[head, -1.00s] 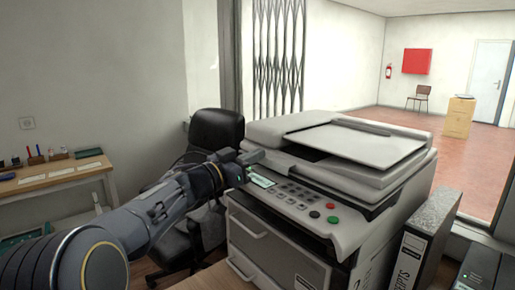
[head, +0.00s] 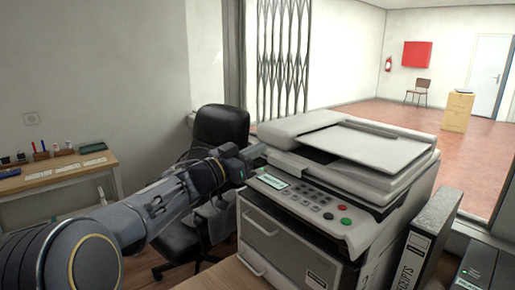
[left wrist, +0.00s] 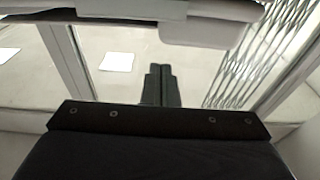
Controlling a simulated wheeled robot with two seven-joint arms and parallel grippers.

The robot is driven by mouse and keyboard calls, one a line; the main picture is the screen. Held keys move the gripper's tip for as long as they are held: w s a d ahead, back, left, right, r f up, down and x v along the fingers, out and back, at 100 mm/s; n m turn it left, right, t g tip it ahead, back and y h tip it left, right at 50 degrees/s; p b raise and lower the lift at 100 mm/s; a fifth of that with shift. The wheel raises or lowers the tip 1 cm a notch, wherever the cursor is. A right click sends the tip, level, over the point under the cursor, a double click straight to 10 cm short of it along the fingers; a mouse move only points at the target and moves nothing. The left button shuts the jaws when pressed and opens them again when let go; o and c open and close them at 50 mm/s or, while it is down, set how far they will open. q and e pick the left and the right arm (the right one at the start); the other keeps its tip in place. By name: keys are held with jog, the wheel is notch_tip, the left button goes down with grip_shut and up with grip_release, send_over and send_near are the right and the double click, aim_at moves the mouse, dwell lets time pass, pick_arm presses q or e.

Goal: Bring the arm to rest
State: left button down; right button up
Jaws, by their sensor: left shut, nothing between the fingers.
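My left arm comes in from the left in the head view. Its gripper (head: 248,156) is beside the upper left edge of the copier (head: 325,190), left of the lid and above the small display; I cannot tell if it touches. In the left wrist view the two fingers (left wrist: 160,86) are together, shut and empty, with a pale overhanging edge above them. My right gripper does not show in either view.
A black office chair (head: 218,128) stands behind my left arm. A binder (head: 424,240) stands right of the copier. A wooden side table (head: 60,178) with small items is at the left. A folding metal gate (head: 283,60) is behind.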

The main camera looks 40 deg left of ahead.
pick_arm(q)
jog(key=f+v, duration=0.1)
jog(key=v, duration=0.5)
jog(key=shift+d+f, duration=0.15)
jog(key=shift+d, duration=0.1)
